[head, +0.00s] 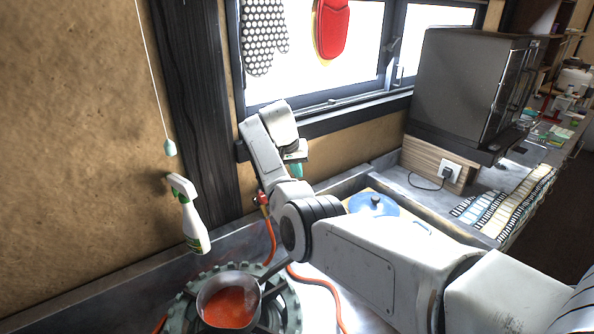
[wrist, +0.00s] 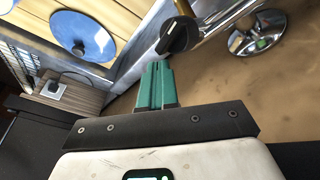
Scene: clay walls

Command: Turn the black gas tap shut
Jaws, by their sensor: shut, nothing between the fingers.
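My gripper (wrist: 157,68) has teal fingers that are shut and empty. Their tips are just short of the knob in the picture, slightly to its left; I cannot tell if they touch it. In the head view my gripper (head: 297,168) points down near the wall under the window, and I cannot make out the black knob there. A red fitting (head: 262,198) with an orange hose (head: 270,240) shows beside my arm.
A pan of red sauce (head: 229,307) stands on a green burner (head: 283,308). A spray bottle (head: 189,215) is at the left wall, below a hanging cord. A blue lid (head: 374,205) lies behind my arm. A dark oven-like box (head: 467,88) stands at right.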

